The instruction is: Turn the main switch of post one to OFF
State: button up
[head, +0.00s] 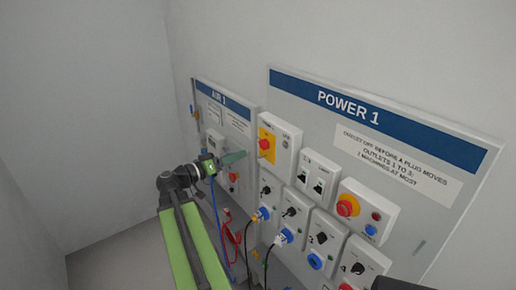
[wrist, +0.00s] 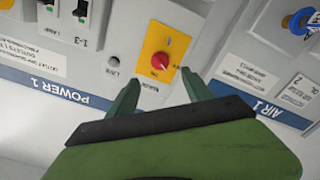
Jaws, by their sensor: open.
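The main switch (head: 265,144) is a red rotary knob on a yellow plate at the upper left of the POWER 1 panel (head: 400,115). In the wrist view, which is upside down, the red knob (wrist: 160,62) shows ahead, between the fingertips in the picture. Which way its handle points is too small to tell. My gripper (head: 240,156) is open and empty, just left of the switch in the head view. Its two green fingers (wrist: 159,84) are apart, short of the knob and seemingly not touching it.
Right of the switch are breakers (head: 311,177) and a red emergency button (head: 347,206) on yellow. Below are outlets with blue plugs (head: 284,236) and hanging cables. The AIR 1 panel (head: 222,112) with a red coiled hose (head: 234,232) is to the left. Floor at lower left is clear.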

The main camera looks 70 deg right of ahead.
aim_at(263, 145)
jog(key=x, duration=1)
jog(key=shift+s+d, duration=0.1)
jog(key=shift+d, duration=0.2)
jog(key=shift+r, duration=0.1)
grip_shut()
jog(key=shift+n, duration=2.9)
